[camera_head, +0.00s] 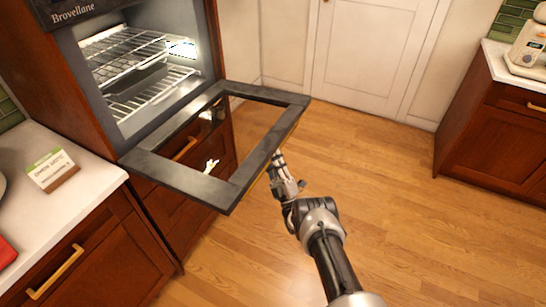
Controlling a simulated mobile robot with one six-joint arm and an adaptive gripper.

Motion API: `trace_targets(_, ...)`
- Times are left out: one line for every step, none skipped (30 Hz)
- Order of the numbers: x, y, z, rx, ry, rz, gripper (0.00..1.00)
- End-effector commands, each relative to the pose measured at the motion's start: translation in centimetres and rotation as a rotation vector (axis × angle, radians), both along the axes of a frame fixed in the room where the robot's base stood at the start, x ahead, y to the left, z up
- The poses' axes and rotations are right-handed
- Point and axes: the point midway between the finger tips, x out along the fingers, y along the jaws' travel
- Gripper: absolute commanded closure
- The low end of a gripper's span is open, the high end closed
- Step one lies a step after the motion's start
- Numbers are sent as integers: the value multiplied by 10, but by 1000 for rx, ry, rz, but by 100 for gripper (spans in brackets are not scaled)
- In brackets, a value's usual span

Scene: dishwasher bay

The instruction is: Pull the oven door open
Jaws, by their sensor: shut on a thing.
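The oven door (178,174) is a dark frame with a reflective pane, hinged at its bottom edge. It is swung down to about level, and the lit oven cavity (125,45) with wire racks (137,52) is open to view. My gripper (277,163) is at the door's outer edge, on the side away from the oven. It is shut on the door handle (291,133), a thin gold bar along that edge that shows only in part. The exact contact is partly hidden by the fingers and the door.
A white counter (95,203) with a small sign (52,170) stands left of the oven, above wooden drawers (72,275). A counter with a cream appliance (530,48) is at right. A white door (372,50) is behind. The wooden floor (390,165) is clear.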

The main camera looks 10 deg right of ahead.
Motion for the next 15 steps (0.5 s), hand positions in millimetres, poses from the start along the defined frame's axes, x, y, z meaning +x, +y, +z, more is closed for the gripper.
trace_targets(2, 4, 1, -4, 2, 7, 100)
trace_targets(2, 4, 2, -4, 2, 7, 100)
trace_targets(2, 4, 2, -4, 2, 7, 100)
trace_targets(2, 4, 2, -4, 3, 7, 82)
trace_targets(3, 4, 2, -4, 3, 8, 80)
trace_targets(2, 4, 2, -3, 2, 8, 78)
trace_targets(2, 4, 2, -4, 2, 7, 76)
trace_targets(2, 4, 1, -3, 3, 6, 75)
trace_targets(2, 3, 1, -3, 3, 6, 75)
trace_targets(2, 3, 1, -3, 2, 6, 75)
trace_targets(2, 3, 1, -3, 2, 6, 75)
trace_targets(2, 3, 1, -2, 3, 6, 75)
trace_targets(1, 2, 1, -3, 2, 5, 75)
trace_targets(1, 2, 1, -2, 2, 5, 75)
trace_targets(1, 2, 1, -2, 2, 5, 75)
